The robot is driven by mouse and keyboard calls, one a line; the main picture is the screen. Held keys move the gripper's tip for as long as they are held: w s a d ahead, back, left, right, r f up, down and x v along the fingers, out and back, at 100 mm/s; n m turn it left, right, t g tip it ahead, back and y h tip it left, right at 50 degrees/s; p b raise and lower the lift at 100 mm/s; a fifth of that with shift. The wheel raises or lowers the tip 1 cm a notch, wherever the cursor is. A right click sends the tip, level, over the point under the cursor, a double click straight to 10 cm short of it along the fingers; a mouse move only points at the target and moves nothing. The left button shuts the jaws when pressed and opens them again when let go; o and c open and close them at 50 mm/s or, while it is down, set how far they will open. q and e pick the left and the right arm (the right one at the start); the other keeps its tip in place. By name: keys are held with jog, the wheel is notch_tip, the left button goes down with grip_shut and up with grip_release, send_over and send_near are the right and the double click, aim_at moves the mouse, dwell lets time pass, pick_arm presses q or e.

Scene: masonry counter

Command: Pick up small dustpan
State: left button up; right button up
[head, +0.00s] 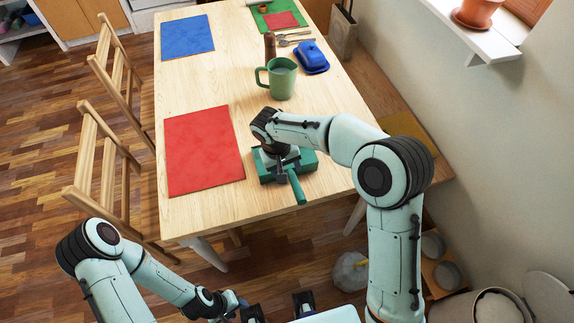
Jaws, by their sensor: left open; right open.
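The small dustpan (304,163) is green and lies on the wooden table (215,215) near its front right part. Its handle points toward the table's front edge. My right gripper (281,165) is directly over the dustpan, pointing down, with its fingers open around the base of the handle. The wrist hides part of the pan, and I cannot tell whether the fingers touch it. My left gripper (250,312) is open and empty at the bottom of the head view, in front of the table and away from the dustpan.
A red mat (204,150) lies left of the dustpan, and a green mug (282,79) stands behind it. A blue butter dish (312,56), a brown mill (270,46) and cutlery are further back. Wooden chairs (100,150) line the left side; a wall is at right.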

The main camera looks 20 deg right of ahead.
aim_at(292, 176)
jog(key=f, duration=0.1)
jog(key=d+f, duration=0.1)
jog(key=f, duration=0.2)
jog(key=shift+s+d+f, duration=0.25)
jog(key=shift+s+d, duration=0.05)
jog(key=shift+s, duration=0.1)
jog(key=shift+w+d+f, duration=0.1)
jog(key=shift+f, duration=0.4)
grip_shut()
